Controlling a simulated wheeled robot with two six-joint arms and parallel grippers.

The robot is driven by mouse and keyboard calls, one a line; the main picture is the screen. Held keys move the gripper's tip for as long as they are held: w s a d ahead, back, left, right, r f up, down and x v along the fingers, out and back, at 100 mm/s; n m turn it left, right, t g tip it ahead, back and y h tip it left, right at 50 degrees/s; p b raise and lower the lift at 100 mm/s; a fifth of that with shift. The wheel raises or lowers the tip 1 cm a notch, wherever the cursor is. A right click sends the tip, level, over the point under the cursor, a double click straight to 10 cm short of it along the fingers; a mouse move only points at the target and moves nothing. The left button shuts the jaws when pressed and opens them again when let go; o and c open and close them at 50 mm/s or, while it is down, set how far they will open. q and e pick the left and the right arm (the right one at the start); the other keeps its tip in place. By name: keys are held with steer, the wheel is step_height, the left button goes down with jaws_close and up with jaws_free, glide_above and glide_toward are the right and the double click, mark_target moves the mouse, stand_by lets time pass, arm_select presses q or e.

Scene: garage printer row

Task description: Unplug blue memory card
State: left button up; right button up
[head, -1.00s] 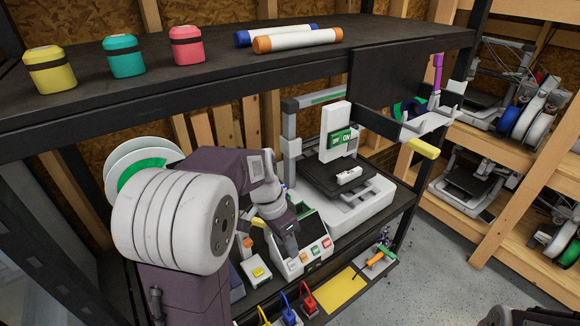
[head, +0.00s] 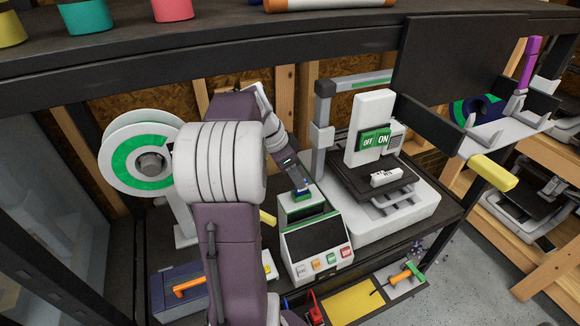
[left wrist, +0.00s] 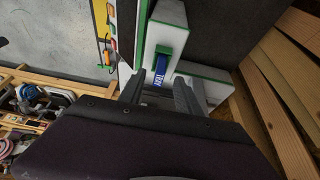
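The blue memory card (left wrist: 161,73), with white lettering, shows in the left wrist view beside a green block (left wrist: 164,50) on the white control box. In the head view only a bit of blue shows at my left gripper's tip, above the green top of the control box (head: 315,240). My left gripper (head: 301,187) points down there. In the left wrist view its two fingers (left wrist: 160,88) stand apart on either side of the card, with a gap seeming to show. How deep the card sits is hidden. My right gripper is not in view.
A white printer (head: 400,215) with an OFF/ON sign (head: 375,140) stands right of the box. A spool (head: 143,155) stands at the left, with a blue toolbox (head: 180,292) below it. A yellow mat (head: 355,303) lies in front.

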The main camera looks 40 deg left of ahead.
mark_target(300, 196)
arm_select(q)
steer(key=x, duration=0.4)
steer(key=shift+f, duration=0.25)
steer(key=shift+d+f, duration=0.1)
jaws_close()
steer(key=shift+r+p, duration=1.65)
steer(key=shift+r, duration=0.7)
